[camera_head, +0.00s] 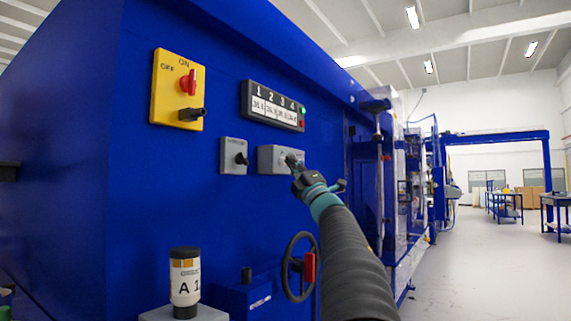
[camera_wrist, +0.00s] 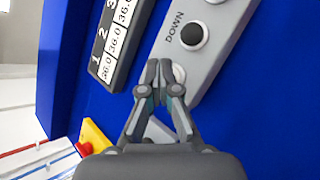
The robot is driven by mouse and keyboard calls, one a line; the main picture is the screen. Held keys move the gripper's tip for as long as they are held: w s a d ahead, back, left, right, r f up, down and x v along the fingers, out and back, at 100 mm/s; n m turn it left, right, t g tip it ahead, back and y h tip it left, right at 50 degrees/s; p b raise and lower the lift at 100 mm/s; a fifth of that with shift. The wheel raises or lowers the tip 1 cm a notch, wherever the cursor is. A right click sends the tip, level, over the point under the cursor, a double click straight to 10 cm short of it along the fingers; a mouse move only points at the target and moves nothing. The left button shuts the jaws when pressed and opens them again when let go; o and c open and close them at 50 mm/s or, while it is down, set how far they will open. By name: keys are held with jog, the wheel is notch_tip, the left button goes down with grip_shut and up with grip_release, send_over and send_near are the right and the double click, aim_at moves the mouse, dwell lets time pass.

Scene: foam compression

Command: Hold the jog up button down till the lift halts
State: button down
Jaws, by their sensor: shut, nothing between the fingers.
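The grey jog button box (camera_head: 267,159) is fixed to the blue machine wall, and it fills the upper right of the wrist view (camera_wrist: 215,50). Its black button (camera_wrist: 193,35) is labelled DOWN. A pale round button (camera_wrist: 180,73) sits below that one in the wrist view, partly hidden by my fingertips; its label is hidden. My gripper (camera_wrist: 165,72) is shut and empty, its tips over or against the pale button; I cannot tell if it is pressed in. In the head view my gripper (camera_head: 292,162) is at the box's right part.
A numbered display (camera_head: 273,107) hangs above the box with a green light lit; the wrist view shows its readings (camera_wrist: 115,45) as 36.0. A yellow switch panel (camera_head: 160,103), a small grey switch box (camera_head: 228,158) and a handwheel (camera_head: 290,270) are nearby.

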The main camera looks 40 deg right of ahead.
jog(key=shift+s+d, duration=0.3)
jog(key=shift+s, duration=0.3)
jog(key=s, duration=0.1)
jog(key=s+d+b, duration=0.1)
jog(key=s, duration=0.2)
jog(key=shift+s+d+b, duration=0.3)
jog(key=shift+d+b, duration=0.1)
dwell(0.4)
